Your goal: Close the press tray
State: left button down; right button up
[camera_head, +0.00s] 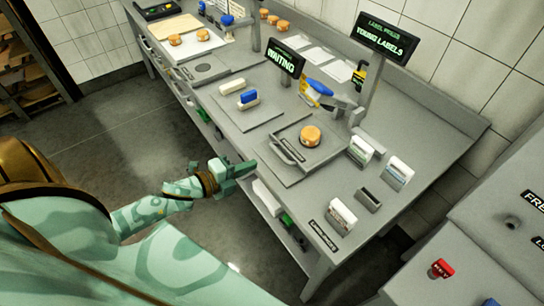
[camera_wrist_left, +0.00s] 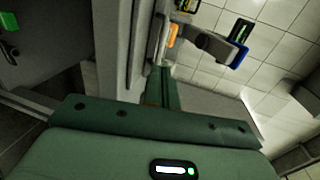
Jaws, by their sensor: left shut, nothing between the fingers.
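The press tray (camera_head: 289,151) looks like a flat grey tray with a raised bar handle along its front left side, on a grey plate on the counter. An orange cheese wheel (camera_head: 310,136) sits at the back of the tray. I cannot tell how far the tray is pulled out. My left gripper (camera_head: 248,167) is shut and empty, just off the front edge of the counter, to the left of the tray and apart from it. In the left wrist view its green fingers (camera_wrist_left: 162,87) show together, pointing toward the counter side. My right gripper is not in view.
A grey counter (camera_head: 300,220) runs diagonally. Label holders (camera_head: 397,172) stand to the right of the tray. A WAITING sign (camera_head: 285,57) stands behind.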

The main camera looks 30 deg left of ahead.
pick_arm(q)
jog(key=x, duration=0.6)
jog(key=shift+w+d+f, duration=0.15)
jog(key=shift+w+d, duration=0.1)
jog(key=shift+w, duration=0.45)
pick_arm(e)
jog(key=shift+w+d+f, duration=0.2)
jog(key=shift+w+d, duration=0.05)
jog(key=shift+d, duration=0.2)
